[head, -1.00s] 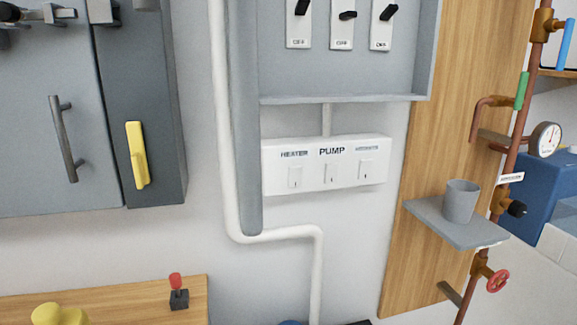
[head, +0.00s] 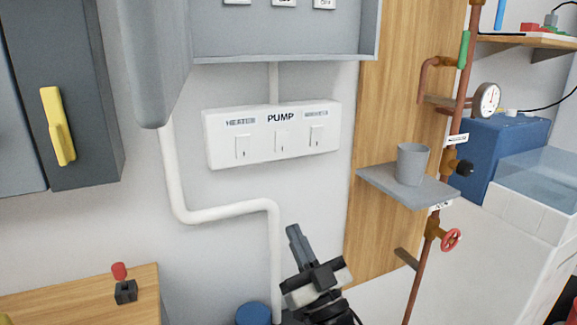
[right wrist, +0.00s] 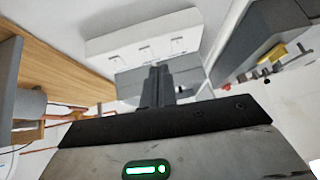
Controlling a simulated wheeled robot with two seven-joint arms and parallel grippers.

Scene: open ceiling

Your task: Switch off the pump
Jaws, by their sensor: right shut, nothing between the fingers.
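The white switch panel (head: 272,134) is on the wall below the grey breaker box. It has three rocker switches, labelled HEATER on the left, PUMP in the middle and a blurred label on the right. The pump switch (head: 280,142) is under the word PUMP. My right gripper (head: 293,230) is below the panel, a little right of the pump switch, fingers pointing up, shut and empty. It is apart from the panel. In the right wrist view the panel (right wrist: 140,32) is beyond the fingertips. My left gripper is not in view.
A white pipe (head: 225,212) bends below the panel. The grey breaker box (head: 290,40) juts out above. At right, a grey shelf (head: 395,182) holds a cup (head: 411,164), beside a copper pipe with a gauge (head: 487,99) and red valve (head: 451,239).

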